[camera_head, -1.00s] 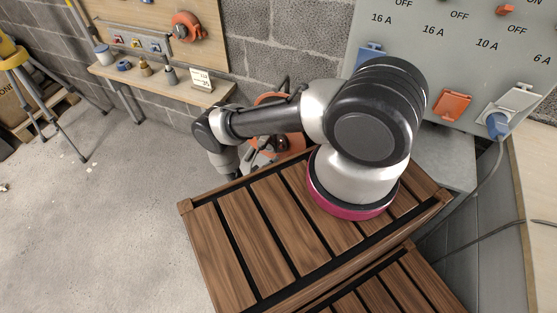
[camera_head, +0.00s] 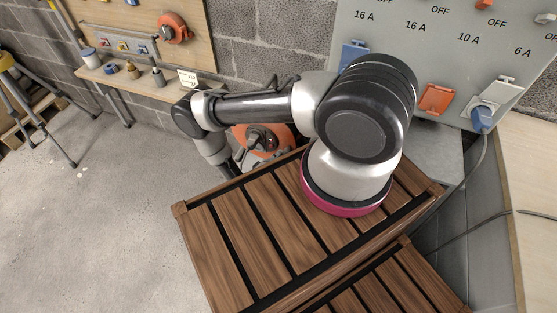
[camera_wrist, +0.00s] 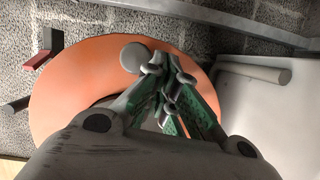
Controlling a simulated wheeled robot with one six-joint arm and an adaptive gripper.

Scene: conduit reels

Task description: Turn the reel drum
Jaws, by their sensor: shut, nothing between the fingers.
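The orange reel drum (camera_head: 262,140) stands on the floor behind my wooden deck, partly covered by my arm in the head view. In the wrist view its orange side disc (camera_wrist: 70,85) fills the left and middle. A round grey knob (camera_wrist: 133,57) shows on the disc near its upper right edge. My gripper (camera_wrist: 170,76) is shut and empty, its tips close to the right of the knob. I cannot tell whether they touch it. In the head view the gripper's fingers are hidden behind the deck edge and the reel.
A grey bar (camera_wrist: 255,72) and a pale surface lie right of the disc in the wrist view. The block wall (camera_head: 270,45) and socket panel (camera_head: 440,40) rise behind. A shelf (camera_head: 150,80) holds small items. Open concrete floor (camera_head: 90,220) lies left.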

